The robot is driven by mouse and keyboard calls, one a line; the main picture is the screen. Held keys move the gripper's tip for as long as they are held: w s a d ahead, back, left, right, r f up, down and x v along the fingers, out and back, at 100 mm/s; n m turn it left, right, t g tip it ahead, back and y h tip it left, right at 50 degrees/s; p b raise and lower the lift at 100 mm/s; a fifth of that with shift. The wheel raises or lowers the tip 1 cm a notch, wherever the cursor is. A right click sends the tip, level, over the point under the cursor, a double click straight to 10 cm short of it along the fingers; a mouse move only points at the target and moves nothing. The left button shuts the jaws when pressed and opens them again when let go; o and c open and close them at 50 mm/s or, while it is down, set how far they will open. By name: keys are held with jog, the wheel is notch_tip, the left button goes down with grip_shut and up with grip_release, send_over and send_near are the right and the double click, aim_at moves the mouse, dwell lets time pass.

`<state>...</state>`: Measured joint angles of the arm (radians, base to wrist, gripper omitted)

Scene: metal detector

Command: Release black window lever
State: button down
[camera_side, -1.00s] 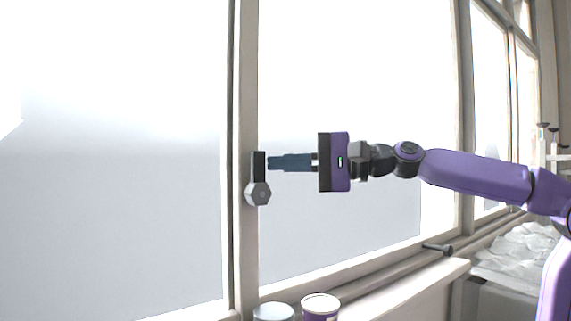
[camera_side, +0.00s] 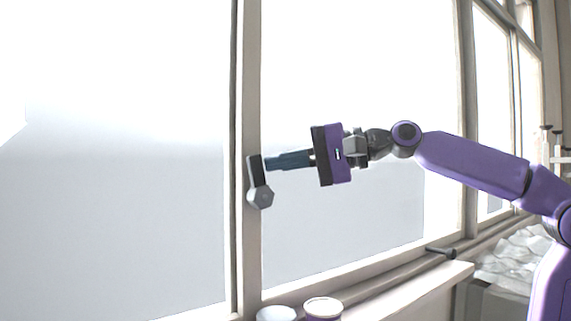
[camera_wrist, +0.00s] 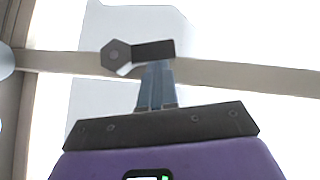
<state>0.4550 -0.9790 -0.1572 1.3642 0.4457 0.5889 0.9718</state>
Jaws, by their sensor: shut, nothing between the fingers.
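The black window lever (camera_side: 255,170) is a short dark handle on a grey hexagonal hub (camera_side: 260,196), fixed to the upright window frame. The handle points up from the hub and leans a little left. My gripper (camera_side: 268,164) comes from the right with its blue fingers closed together. The fingertips are at the right side of the handle, touching or almost touching it. In the wrist view the handle (camera_wrist: 154,49) lies across the tips of my gripper (camera_wrist: 158,66), with the hub (camera_wrist: 115,56) to the left. Nothing is held between the fingers.
The window's upright frame bar (camera_side: 247,90) stands behind the lever, with bright panes on both sides. Two round cans (camera_side: 322,307) are at the sill below. A dark handle (camera_side: 441,252) sticks out at the lower right. The space around my gripper is clear.

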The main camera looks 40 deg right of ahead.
aim_at(250, 162)
jog(key=a+n+h, duration=0.1)
jog(key=a+n+g+h, duration=0.1)
jog(key=shift+a+r+h, duration=0.3)
jog(key=shift+r+h, duration=0.05)
jog(key=shift+h, duration=0.05)
jog(key=shift+a+f+n+g+h, duration=0.2)
jog(key=shift+a+n+g+h, duration=0.1)
jog(key=shift+a+n+h, duration=0.5)
jog(key=shift+a+f+n+g+h, duration=0.25)
jog(key=shift+a+h, duration=0.35)
jog(key=shift+a, duration=0.4)
jog(key=shift+a+f+n+h, duration=0.25)
jog(key=shift+a+h, duration=0.1)
jog(key=shift+h, duration=0.05)
jog(key=shift+a+f, duration=0.15)
jog(key=shift+a, duration=0.05)
jog(key=shift+s, duration=0.1)
jog(key=v, duration=0.7)
jog(key=shift+d+r, duration=0.2)
